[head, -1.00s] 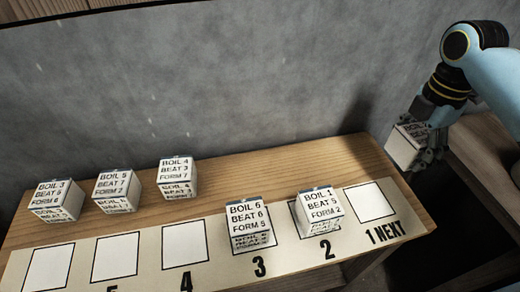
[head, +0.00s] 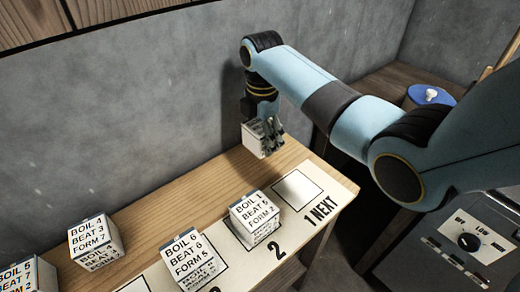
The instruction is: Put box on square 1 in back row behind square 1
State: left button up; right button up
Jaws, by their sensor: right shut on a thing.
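My right gripper (head: 270,138) is shut on a white box (head: 253,140) with dark print too small to read. It holds the box at the far right corner of the wooden table, behind square 1. I cannot tell whether the box touches the table top. Square 1 (head: 298,188), marked "1 NEXT", is an empty white outlined square at the right end of the numbered strip. My left gripper is not in view.
A box (head: 254,212) stands on square 2, and another (head: 188,256) stands on square 3. Back-row boxes (head: 95,240) (head: 26,278) stand at the left. The back strip of wood (head: 180,193) between them and my gripper is clear. A control panel (head: 470,240) stands at right.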

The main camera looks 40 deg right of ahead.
aim_at(261, 125)
notch_tip(261, 125, down, 3)
jog(key=shift+a+f, duration=0.15)
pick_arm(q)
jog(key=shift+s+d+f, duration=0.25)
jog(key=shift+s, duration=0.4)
pick_arm(e)
jog(key=shift+w+f, duration=0.1)
jog(key=shift+f, duration=0.35)
jog(key=o, duration=1.4)
jog(key=shift+f, duration=0.1)
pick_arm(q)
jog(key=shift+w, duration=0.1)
pick_arm(e)
jog(key=shift+r, duration=0.4)
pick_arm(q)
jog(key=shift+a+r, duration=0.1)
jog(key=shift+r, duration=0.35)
pick_arm(e)
notch_tip(261, 125, up, 12)
jog(key=shift+f, duration=0.25)
jog(key=shift+f, duration=0.1)
